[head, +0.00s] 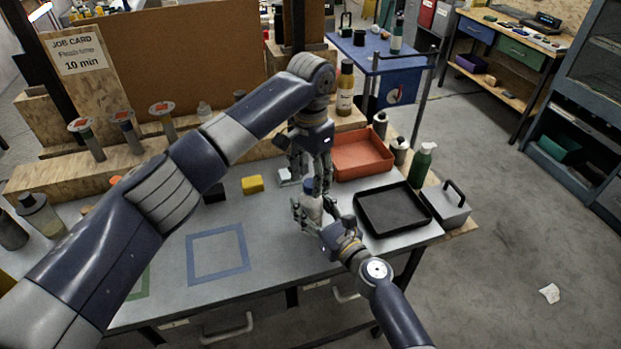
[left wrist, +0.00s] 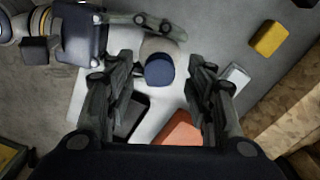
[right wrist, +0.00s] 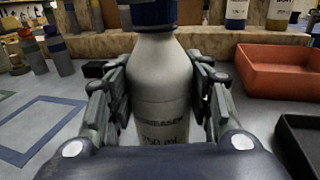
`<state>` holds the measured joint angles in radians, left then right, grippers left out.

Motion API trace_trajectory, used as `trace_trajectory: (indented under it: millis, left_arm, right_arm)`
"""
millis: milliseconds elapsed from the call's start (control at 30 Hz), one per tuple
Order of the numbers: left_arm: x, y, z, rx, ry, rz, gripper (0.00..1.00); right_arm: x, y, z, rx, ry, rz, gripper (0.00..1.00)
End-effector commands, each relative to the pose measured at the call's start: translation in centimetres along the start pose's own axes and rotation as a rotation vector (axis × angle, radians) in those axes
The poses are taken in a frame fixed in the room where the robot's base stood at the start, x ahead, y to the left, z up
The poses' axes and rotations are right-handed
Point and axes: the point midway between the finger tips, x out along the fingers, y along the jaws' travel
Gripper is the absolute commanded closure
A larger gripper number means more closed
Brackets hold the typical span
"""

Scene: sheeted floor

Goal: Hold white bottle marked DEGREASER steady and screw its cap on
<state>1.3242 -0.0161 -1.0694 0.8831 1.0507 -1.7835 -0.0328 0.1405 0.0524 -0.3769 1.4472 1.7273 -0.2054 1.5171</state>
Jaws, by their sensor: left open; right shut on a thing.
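The white DEGREASER bottle (right wrist: 160,85) stands upright on the workbench, its label partly readable in the right wrist view. A dark blue cap (right wrist: 152,12) sits on its neck; whether it is tight cannot be told. The bottle also shows in the head view (head: 312,207). My right gripper (head: 318,218) is shut on the bottle's body, one finger on each side. My left gripper (head: 308,178) points down from above the bottle. In the left wrist view its fingers (left wrist: 160,88) are spread apart, with the blue cap (left wrist: 159,69) between and slightly beyond them.
An orange-red tray (head: 361,152) and a black tray (head: 392,210) lie right of the bottle. A green bottle (head: 422,165) and a grey box (head: 447,205) stand further right. A yellow block (head: 252,184) lies left. The blue taped square (head: 218,253) is empty.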

Motion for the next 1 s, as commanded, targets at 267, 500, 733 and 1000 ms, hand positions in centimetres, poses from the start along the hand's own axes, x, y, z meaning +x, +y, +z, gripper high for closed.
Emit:
trace_trajectory:
  millis: [267, 500, 733, 1000]
  left_arm:
    - [-6.0, 0.0, -0.1, 0.001, 0.003, -0.002, 0.51]
    - [-9.8, 0.0, 0.0, 0.0, 0.001, -0.001, 0.51]
    - [-10.8, 0.0, 0.0, 0.002, -0.001, -0.001, 0.51]
    - [-10.8, 0.0, 0.0, 0.002, -0.001, 0.0, 0.51]
  right_arm:
    - [0.0, 0.0, -0.1, 0.001, 0.001, 0.0, 1.0]
    - [0.0, 0.0, -0.1, 0.001, 0.001, 0.0, 1.0]
    - [0.0, 0.0, -0.1, 0.001, 0.001, 0.0, 1.0]
    - [0.0, 0.0, -0.1, 0.001, 0.001, 0.0, 0.37]
